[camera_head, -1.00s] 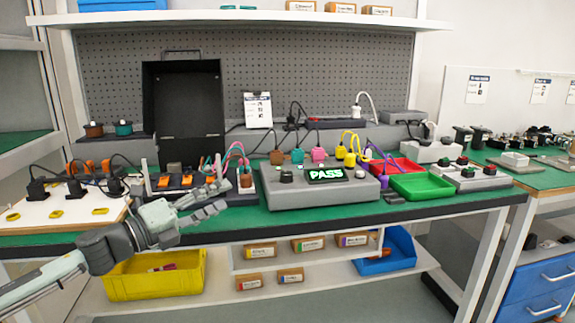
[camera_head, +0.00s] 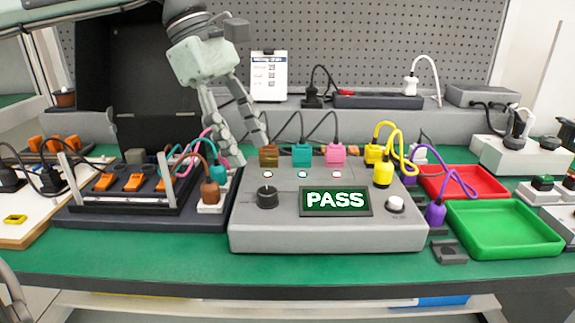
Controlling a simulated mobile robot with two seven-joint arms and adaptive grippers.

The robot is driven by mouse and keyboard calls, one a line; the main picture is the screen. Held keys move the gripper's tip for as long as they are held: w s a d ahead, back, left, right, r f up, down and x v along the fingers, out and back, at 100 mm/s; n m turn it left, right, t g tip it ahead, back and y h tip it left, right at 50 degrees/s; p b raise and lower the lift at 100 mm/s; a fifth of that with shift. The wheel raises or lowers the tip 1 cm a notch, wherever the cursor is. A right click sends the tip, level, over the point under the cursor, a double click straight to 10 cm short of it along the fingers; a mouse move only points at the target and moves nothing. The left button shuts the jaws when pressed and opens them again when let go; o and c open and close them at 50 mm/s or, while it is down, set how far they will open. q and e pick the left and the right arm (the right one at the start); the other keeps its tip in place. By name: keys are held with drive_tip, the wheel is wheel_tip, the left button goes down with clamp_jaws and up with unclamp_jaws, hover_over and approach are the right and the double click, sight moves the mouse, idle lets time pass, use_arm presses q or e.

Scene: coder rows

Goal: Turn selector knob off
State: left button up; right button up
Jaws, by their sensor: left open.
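The selector knob (camera_head: 267,196) is a black round knob on the top left of the grey tester box (camera_head: 262,238). A lit display (camera_head: 336,201) reading PASS and a white round button (camera_head: 396,204) are to its right on the same box. My left gripper (camera_head: 242,152) reaches down from above, with its fingers apart and nothing seen between them. It is behind and above the knob, near the box's back left corner, apart from the knob. At the bottom left edge a grey part shows; I cannot tell what it is. My right gripper is not seen.
Brown, teal and pink plugs (camera_head: 303,154) with black cables stand along the box's back edge. Yellow plugs (camera_head: 383,172) are at its right. A rack with orange switches (camera_head: 134,181) is at left. Red (camera_head: 463,182) and green (camera_head: 502,228) trays lie right. The front green strip is clear.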

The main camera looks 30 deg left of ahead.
sight(266, 191)
use_arm(q)
drive_tip(key=x, duration=0.7)
drive_tip(key=shift+s+f, duration=0.15)
drive_tip(key=shift+f, duration=0.15)
clamp_jaws()
